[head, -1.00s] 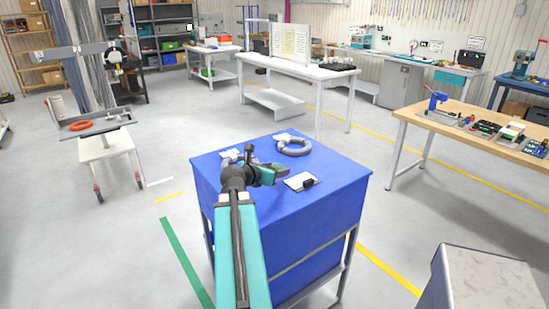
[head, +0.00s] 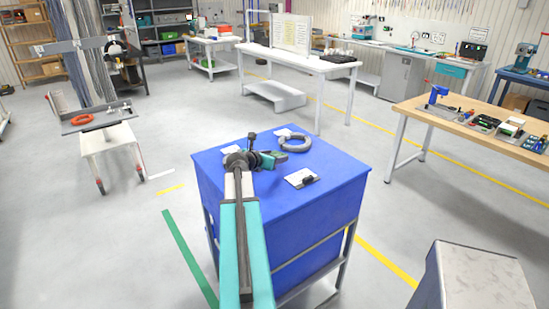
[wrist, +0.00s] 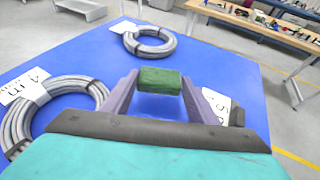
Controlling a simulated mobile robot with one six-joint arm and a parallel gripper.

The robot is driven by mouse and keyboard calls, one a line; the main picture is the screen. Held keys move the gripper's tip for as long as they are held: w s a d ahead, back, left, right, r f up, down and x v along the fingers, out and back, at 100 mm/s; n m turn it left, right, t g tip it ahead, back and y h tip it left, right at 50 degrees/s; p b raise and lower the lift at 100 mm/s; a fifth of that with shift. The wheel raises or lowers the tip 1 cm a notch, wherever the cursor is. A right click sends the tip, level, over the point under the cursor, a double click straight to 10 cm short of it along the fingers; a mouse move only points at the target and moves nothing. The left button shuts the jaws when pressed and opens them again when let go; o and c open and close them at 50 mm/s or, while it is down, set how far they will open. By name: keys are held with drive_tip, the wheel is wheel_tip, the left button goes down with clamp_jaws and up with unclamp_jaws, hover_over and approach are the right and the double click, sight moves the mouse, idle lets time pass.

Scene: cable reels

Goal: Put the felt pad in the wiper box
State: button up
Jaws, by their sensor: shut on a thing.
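My gripper (wrist: 159,82) is shut on a green block, the felt pad (wrist: 160,77), pinched between the two fingertips. In the head view my gripper (head: 276,158) is above the blue table top (head: 325,165), and the pad is too small there to tell from the teal parts. In the wrist view the pad is over the middle of the blue top (wrist: 85,58), apart from the coils. I cannot pick out a wiper box for certain in either view.
A grey cable coil (head: 292,144) lies at the back of the table; another coil (wrist: 55,105) lies left of my gripper. A white card (head: 301,178) with a black object lies on the right. A wooden bench (head: 470,125) holds several tools; a cart (head: 108,140) stands left.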

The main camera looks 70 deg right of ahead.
sight(274, 151)
drive_tip(key=shift+w+d+f+p, duration=0.1)
drive_tip(key=shift+w+d+p, duration=0.2)
drive_tip(key=shift+d, duration=0.5)
drive_tip(key=shift+w+d+f+p, duration=0.1)
drive_tip(key=shift+w+d, duration=0.25)
drive_tip(key=shift+d, duration=0.4)
drive_tip(key=shift+w+d+f+p, duration=0.1)
drive_tip(key=shift+w+d+p, duration=0.2)
drive_tip(key=shift+d, duration=0.5)
drive_tip(key=shift+f+p, duration=0.45)
drive_tip(key=shift+f, duration=1.25)
drive_tip(key=shift+f, duration=0.2)
drive_tip(key=o, duration=0.7)
drive_tip(key=shift+r, duration=0.1)
